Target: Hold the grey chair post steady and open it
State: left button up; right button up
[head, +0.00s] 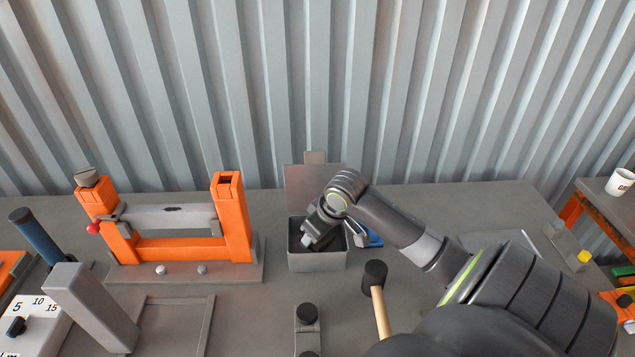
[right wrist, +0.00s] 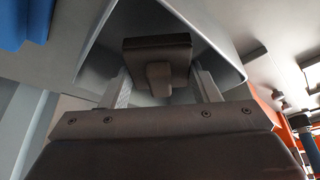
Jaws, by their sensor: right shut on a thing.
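A grey square post (head: 92,305), which looks like the chair post, stands upright at the front left. No gripper is near it, and I see no opening in it. My right gripper (head: 312,240) reaches down into a small grey open-topped box (head: 318,262) at the middle of the bench. In the right wrist view my right gripper (right wrist: 160,88) is shut on a dark block (right wrist: 158,50) with a lighter stub, inside the grey box walls (right wrist: 225,45). The lower part of the block is hidden. My left gripper is not in view.
An orange frame (head: 235,220) holding a grey cylinder stands left of the box. A blue-handled tool (head: 38,238) and a numbered dial box (head: 32,320) are beside the post. A mallet (head: 377,285) and a black-knobbed piece (head: 307,315) lie in front. A corrugated wall closes the back.

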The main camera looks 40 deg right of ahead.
jog(key=shift+f, duration=1.8)
jog(key=shift+f, duration=0.1)
jog(key=o, duration=0.8)
jog(key=shift+v, duration=6.1)
jog(key=shift+a, duration=0.1)
